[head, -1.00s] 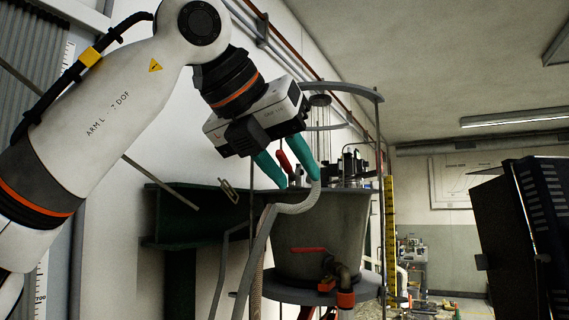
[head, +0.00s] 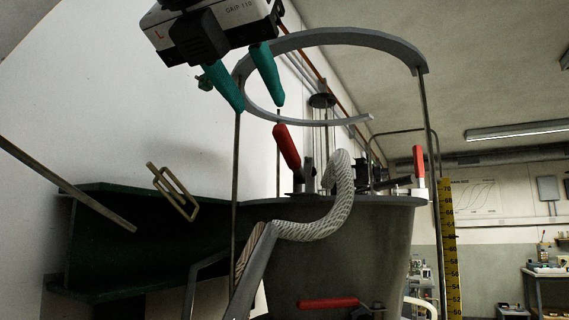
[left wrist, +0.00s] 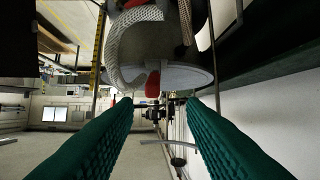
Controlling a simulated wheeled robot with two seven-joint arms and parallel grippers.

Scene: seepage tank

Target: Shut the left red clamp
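The left red clamp's handle (head: 287,147) stands steeply at the tank's rim, its upper end leaning left, above a grey metal base. In the left wrist view the red handle (left wrist: 153,84) shows beyond and between my fingertips. My left gripper (head: 259,104) is open, its two teal fingers spread and pointing down, above and slightly left of the handle, with nothing between them. The open fingers also show in the left wrist view (left wrist: 160,104). The grey tank (head: 340,245) stands below. My right gripper is not in view.
A ribbed pale hose (head: 318,222) curves up just right of the clamp. A grey ring (head: 345,38) on thin posts arches over the tank. Another red clamp handle (head: 419,162) stands upright at the right rim. A red lever (head: 328,303) sits low in front.

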